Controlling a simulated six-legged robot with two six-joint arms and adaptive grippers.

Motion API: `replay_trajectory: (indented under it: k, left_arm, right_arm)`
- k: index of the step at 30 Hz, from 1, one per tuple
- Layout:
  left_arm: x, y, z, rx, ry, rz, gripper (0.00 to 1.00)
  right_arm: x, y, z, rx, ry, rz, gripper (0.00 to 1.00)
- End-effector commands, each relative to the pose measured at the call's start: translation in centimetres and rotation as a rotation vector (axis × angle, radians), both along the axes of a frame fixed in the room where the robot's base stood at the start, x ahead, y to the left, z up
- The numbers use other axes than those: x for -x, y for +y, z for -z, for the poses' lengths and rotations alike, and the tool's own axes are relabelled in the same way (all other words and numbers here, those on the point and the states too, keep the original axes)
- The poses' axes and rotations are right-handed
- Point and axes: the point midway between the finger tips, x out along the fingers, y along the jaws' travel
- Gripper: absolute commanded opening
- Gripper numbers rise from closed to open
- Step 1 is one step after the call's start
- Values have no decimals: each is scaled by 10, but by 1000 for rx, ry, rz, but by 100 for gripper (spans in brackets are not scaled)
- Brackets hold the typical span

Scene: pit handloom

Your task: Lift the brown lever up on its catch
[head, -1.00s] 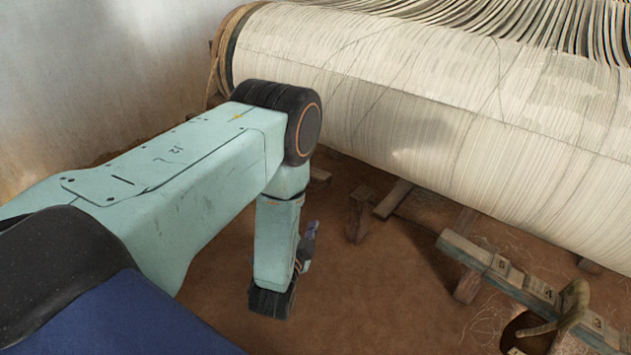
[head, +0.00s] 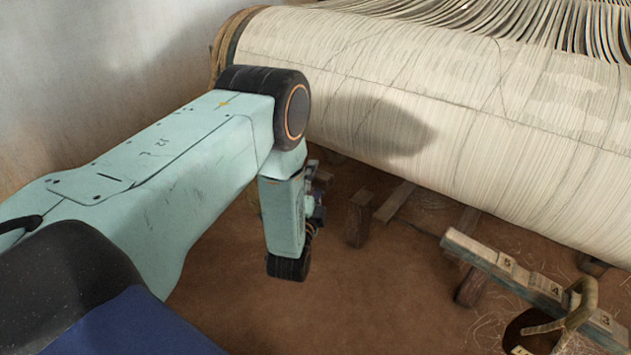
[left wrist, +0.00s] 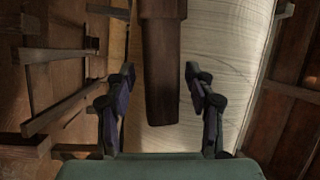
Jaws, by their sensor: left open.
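The brown lever (left wrist: 161,75) is a dark wooden bar in the left wrist view. It comes down from the top edge, and its blunt free end lies between my finger pads. My left gripper (left wrist: 160,76) is open, with one finger on each side of the lever and a visible gap on both sides. In the head view my left gripper (head: 316,200) is mostly hidden behind my own arm, and I cannot make out the lever there. The catch cannot be told apart in either view. My right gripper is not in view.
A large roll of pale warp threads (head: 440,110) fills the upper right; it also shows behind the lever in the left wrist view (left wrist: 225,60). A numbered wooden bar (head: 520,279) lies at lower right. A short wooden post (head: 359,220) stands on the bare earth floor (head: 350,300).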

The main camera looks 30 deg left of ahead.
Motion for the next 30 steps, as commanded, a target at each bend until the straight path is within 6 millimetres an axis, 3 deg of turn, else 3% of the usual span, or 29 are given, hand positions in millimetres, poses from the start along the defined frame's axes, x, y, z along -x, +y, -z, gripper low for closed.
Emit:
replay_trajectory:
  k: [12,30]
  left_arm:
    - [-7,3,-2,0,1,0,54]
    - [-7,3,-1,0,2,1,3]
  right_arm:
    - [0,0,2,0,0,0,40]
    - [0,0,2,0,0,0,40]
